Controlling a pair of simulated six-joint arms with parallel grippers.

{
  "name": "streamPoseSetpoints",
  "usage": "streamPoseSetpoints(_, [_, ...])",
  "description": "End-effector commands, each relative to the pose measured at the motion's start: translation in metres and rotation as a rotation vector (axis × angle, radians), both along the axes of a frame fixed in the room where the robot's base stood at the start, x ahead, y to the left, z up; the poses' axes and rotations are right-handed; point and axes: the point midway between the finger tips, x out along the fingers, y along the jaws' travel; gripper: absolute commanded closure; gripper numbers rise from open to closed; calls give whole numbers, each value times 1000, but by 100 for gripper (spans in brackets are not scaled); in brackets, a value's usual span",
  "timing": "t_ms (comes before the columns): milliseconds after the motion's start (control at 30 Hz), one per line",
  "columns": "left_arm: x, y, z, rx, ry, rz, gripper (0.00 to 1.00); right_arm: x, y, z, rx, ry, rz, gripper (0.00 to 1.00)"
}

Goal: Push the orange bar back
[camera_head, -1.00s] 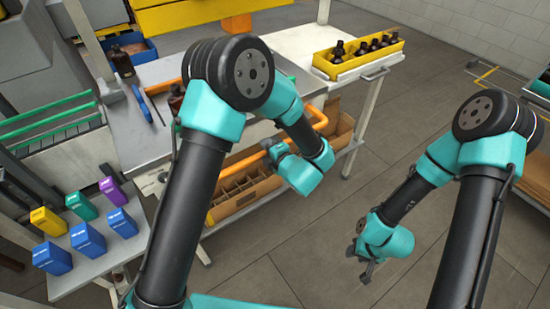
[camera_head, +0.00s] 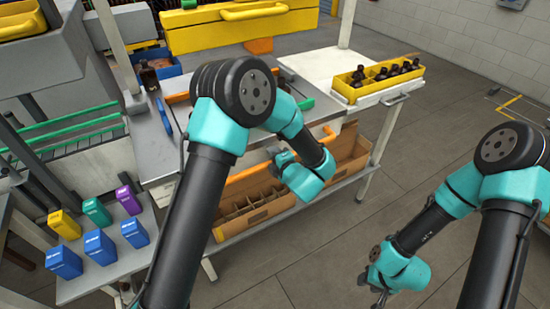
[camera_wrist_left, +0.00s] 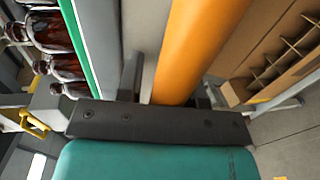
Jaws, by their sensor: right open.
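The orange bar (camera_head: 248,172) runs along the front of the grey worktable (camera_head: 160,165), partly hidden behind my left arm. Its right end bends back near the white side table. My left gripper (camera_head: 279,157) is at the bar's front stretch. In the left wrist view the orange bar (camera_wrist_left: 198,45) passes between the two fingers (camera_wrist_left: 168,85). A gap shows between the left finger and the bar, and the right finger is close beside it, so the jaws look open around it. My right gripper (camera_head: 380,297) is open and empty over the floor at lower right.
Cardboard boxes with dividers (camera_head: 228,218) sit on the shelf below the bar. A yellow tray (camera_head: 390,88) of dark bottles stands on the white side table. Coloured boxes (camera_head: 101,246) stand on a low table at left. The floor at right is clear.

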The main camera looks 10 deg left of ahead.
Motion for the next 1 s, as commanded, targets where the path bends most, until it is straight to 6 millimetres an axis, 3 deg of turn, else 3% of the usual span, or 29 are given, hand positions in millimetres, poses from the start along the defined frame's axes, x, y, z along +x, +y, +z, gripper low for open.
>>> streamPoseSetpoints(167, [-1, -1, -1, 0, 3, -1, 49, 0, 0, 0, 0, 0, 0, 57])
streamPoseSetpoints(567, [-7, -7, 0, 0, 4, -4, 49, 0, 0, 0, 0, 0, 0, 57])
streamPoseSetpoints(1000, [-60, -56, 15, 1, 4, -5, 49, 0, 0, 0, 0, 0, 0, 57])
